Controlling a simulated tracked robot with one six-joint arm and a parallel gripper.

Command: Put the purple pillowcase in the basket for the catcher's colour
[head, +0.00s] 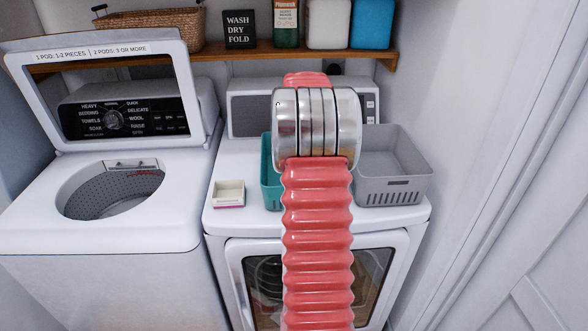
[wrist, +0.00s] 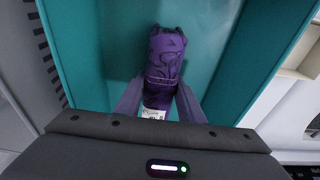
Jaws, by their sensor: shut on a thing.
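The purple pillowcase (wrist: 165,55) is a rolled dark purple bundle with a white label at its near end. My gripper (wrist: 158,92) is shut on it. Teal basket surfaces surround the bundle in the wrist view; I cannot tell whether it touches the floor. The teal basket (wrist: 85,35) shows in the head view (head: 269,180) only as a strip, mostly hidden behind my arm. The grey basket (head: 395,165) stands to its right on the dryer. A small pale box with a pink lower edge (head: 228,194) lies left of the teal basket. My gripper is hidden in the head view.
The washer (head: 110,190) stands at the left with its lid up and drum open. A wooden shelf (head: 235,53) above holds a wicker basket (head: 153,30), a black sign (head: 239,29) and bottles. A white wall closes the right side.

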